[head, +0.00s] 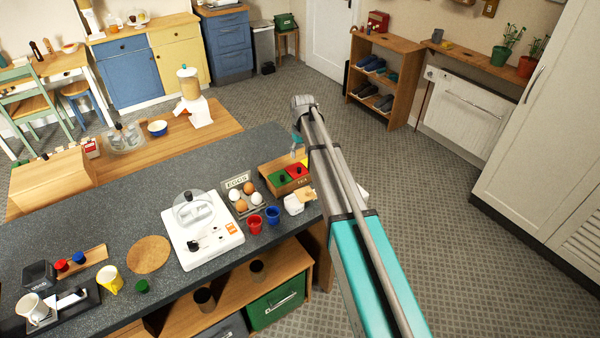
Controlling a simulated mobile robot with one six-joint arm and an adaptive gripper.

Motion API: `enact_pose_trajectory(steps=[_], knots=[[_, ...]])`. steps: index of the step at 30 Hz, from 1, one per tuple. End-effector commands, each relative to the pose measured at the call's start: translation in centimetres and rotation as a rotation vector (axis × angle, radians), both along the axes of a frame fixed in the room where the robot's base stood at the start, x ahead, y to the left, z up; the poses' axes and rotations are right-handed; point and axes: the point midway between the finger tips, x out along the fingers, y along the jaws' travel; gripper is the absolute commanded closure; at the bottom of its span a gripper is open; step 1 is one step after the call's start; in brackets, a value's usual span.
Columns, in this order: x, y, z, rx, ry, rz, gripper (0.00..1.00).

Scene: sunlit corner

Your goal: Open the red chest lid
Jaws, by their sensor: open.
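A small red chest (378,21) stands on top of the wooden shoe shelf at the back. Its front faces the room and its lid looks closed, though it is small in the view. My gripper (295,152) hangs below the bent end of my arm, over the far right end of the dark counter. It is small and partly hidden by my arm; it looks open and empty. It is well apart from the red chest, nearer to me and lower left in the picture.
A wooden box (268,168) with green and red square lids sits below my gripper. Eggs (249,188), red and blue cups (273,215) and a white appliance (180,236) stand on the counter (100,210). Shoes fill the shelf (404,74). Floor (440,190) between counter and shelf is clear.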

Motion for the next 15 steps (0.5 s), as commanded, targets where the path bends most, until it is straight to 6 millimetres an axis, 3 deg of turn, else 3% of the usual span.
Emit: enact_pose_trajectory(steps=[15], knots=[[-0.1,0.1,-4.4,0.000,0.000,-0.001,0.41]])
